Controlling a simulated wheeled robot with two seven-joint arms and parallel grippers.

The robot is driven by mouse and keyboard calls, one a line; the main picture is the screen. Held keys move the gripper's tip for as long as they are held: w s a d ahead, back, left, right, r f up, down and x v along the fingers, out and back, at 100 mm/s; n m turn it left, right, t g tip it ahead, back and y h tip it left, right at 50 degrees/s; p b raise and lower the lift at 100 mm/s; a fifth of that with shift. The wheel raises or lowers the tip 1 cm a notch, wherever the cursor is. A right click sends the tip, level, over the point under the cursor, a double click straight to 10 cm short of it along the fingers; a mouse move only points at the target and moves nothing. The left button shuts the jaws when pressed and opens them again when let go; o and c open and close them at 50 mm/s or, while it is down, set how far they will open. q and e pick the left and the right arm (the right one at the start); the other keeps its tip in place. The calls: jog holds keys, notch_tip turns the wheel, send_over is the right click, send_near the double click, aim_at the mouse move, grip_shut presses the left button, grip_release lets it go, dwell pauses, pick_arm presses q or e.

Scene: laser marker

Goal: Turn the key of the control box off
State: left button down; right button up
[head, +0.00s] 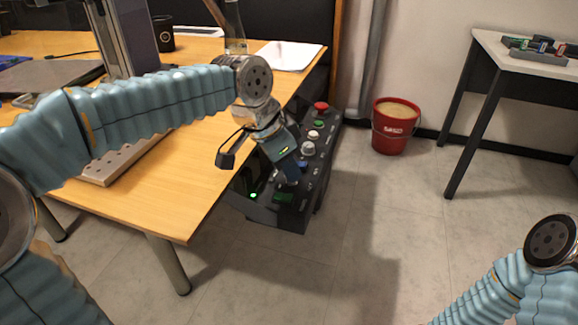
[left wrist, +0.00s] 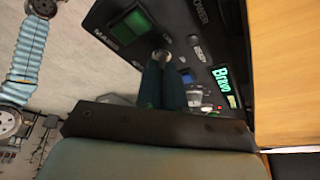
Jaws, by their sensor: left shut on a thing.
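The black control box (head: 298,218) stands on the floor beside the wooden table, with a row of buttons and knobs on its sloped top. My left gripper (head: 291,178) reaches down to the near end of its panel. In the left wrist view, the fingers of my left gripper (left wrist: 162,68) are closed together on the key (left wrist: 162,55), a small metal piece at the fingertips on the panel (left wrist: 205,22). The fingers hide most of the key, so its turn angle cannot be told. A green lit display (left wrist: 221,80) is on. My right gripper is not in view.
The wooden table (head: 170,190) has its edge close to my left arm and the box. A red bucket (head: 394,127) stands on the floor to the right of the box. A white table (head: 500,50) is at the far right. The floor between is clear.

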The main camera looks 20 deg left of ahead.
pick_arm(q)
jog(key=c, duration=1.3)
grip_release()
jog(key=shift+o, duration=0.2)
jog(key=shift+r, duration=0.15)
jog(key=p+v, duration=0.2)
jog(key=v, duration=1.1)
jog(key=shift+r, duration=0.3)
jog(key=shift+s, duration=0.1)
